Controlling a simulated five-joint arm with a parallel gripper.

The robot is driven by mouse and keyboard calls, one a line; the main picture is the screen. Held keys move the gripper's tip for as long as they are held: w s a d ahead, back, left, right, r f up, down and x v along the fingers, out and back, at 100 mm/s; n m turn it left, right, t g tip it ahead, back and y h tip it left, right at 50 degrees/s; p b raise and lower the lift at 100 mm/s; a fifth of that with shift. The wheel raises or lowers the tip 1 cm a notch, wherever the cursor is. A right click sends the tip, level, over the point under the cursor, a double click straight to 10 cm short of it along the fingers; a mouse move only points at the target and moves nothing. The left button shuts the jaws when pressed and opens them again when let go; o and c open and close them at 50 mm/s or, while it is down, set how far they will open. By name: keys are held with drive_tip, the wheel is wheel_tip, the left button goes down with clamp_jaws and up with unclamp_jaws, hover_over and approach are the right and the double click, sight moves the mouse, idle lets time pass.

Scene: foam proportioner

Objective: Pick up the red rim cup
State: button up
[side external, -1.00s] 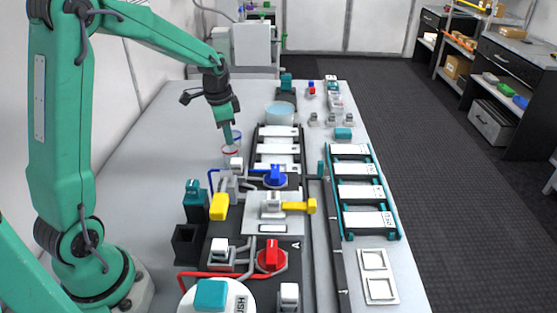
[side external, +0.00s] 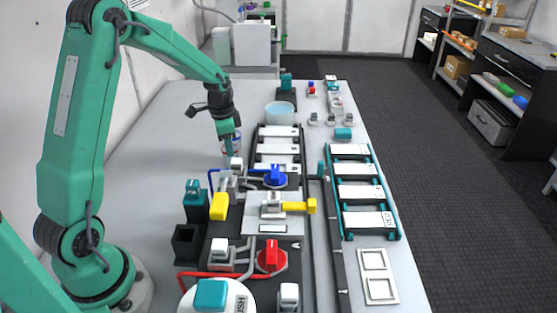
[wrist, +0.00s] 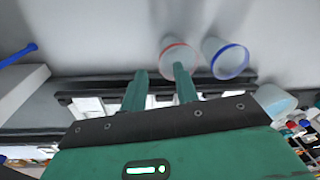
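The red rim cup (wrist: 178,52) is a pale, see-through cup with a red ring, in the upper middle of the wrist view. My gripper (wrist: 160,74) has its two green fingers apart with nothing held between them. The right finger overlaps the cup's rim in this view, and the left finger lies left of it; I cannot tell whether either touches. In the side view my gripper (side external: 227,152) points down at the cup area and hides most of the red rim cup.
A blue rim cup (wrist: 226,60) stands close right of the red one in the wrist view. A light blue round container (side external: 279,112) and a dark rack with white blocks (side external: 278,150) are nearby. Blue (side external: 274,176) and red valve handles (side external: 269,258) stand toward the front.

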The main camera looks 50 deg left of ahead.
drive_tip(key=shift+w+a+f, duration=0.1)
drive_tip(key=shift+w+f, duration=0.1)
drive_tip(key=shift+f, duration=1.1)
drive_tip(key=shift+w+a+f, duration=0.1)
drive_tip(key=shift+w+f, duration=0.05)
drive_tip(key=shift+f, duration=1.1)
clamp_jaws()
